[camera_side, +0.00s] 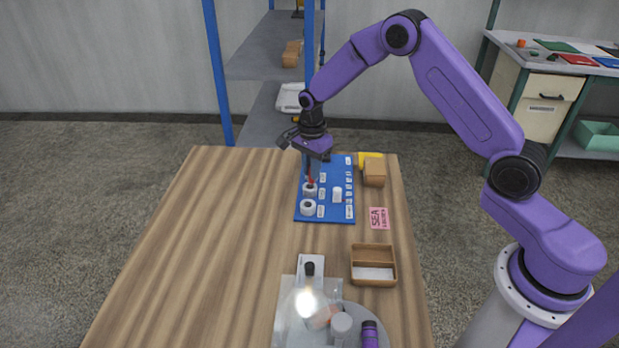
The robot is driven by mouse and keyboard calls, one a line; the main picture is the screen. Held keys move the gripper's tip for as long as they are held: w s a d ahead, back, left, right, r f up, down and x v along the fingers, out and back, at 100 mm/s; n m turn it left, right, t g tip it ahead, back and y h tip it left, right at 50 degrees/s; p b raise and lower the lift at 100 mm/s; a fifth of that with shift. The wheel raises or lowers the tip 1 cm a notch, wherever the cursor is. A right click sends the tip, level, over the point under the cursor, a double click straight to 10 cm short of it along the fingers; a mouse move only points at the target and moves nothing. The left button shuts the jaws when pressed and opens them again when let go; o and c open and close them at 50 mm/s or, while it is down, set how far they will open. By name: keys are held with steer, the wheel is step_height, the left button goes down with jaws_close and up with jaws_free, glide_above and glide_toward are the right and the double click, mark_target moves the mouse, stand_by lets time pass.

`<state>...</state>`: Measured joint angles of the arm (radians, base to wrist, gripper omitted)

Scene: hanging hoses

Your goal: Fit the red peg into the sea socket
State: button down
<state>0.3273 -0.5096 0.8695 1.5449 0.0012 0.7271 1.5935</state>
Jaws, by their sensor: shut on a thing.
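My gripper (311,160) points down over the far left part of the blue board (342,213). It is shut on the red peg (310,180), a thin red piece just below the fingers. White round sockets stand below and in front of it: one (309,192) right under the peg and another (308,208) nearer the front. I cannot tell whether the peg touches or sits inside the farther socket. A white upright piece (337,195) stands right of them. Small white labels on the board are too small to read. A pink card reading SEA (378,218) lies right of the board.
A brown box (374,173) and a yellow item (369,157) are at the board's right. An open brown tray (373,250) lies nearer the front. A clear sheet, a dark-topped item (310,269) and a purple-and-black cylinder (370,335) are at the front. The table's left side is clear.

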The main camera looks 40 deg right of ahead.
steer(key=shift+w+f, duration=0.3)
steer(key=shift+f, duration=0.1)
steer(key=shift+w+f, duration=0.1)
steer(key=shift+f, duration=1.5)
steer(key=shift+f, duration=0.1)
steer(key=c, duration=1.1)
jaws_free()
step_height(320, 180, up, 12)
steer(key=shift+r, duration=0.2)
